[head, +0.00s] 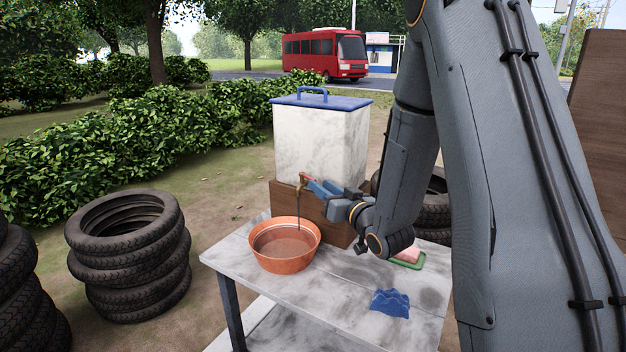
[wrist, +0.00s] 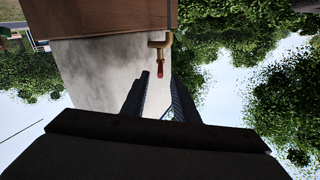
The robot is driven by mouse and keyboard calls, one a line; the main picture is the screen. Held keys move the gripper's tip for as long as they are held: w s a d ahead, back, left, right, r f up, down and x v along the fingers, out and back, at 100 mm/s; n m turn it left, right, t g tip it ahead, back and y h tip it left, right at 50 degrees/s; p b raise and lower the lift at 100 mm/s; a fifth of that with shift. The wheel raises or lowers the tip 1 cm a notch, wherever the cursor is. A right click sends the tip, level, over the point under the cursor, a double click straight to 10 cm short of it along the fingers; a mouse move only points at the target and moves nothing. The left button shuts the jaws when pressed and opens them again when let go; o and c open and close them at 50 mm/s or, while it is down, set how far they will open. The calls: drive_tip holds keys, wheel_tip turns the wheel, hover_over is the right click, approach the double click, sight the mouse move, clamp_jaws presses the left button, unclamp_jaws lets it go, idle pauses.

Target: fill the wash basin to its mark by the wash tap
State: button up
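The orange wash basin (head: 265,262) stands on the grey table under the wash tap (head: 302,179) and holds some brownish water (head: 283,243). A thin dark stream (head: 299,212) runs from the tap down into it. I cannot make out the fill mark. The brass tap has a red handle end and shows upside down in the wrist view (wrist: 160,46). My gripper (head: 320,186) is beside the tap, fingers pointing at it. In the wrist view my gripper (wrist: 160,78) is open, with the red end close to the gap between its fingertips; contact cannot be told.
A white tank (head: 315,145) with a blue lid stands behind the tap on a brown wooden block (head: 285,207). A blue wavy piece (head: 390,302) and a pink bar on a green dish (head: 410,258) lie on the table (head: 345,295). Stacked tyres (head: 130,255) stand left.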

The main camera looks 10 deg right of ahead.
drive_tip(key=shift+p+x, duration=0.6)
drive_tip(key=shift+x, duration=2.15)
clamp_jaws()
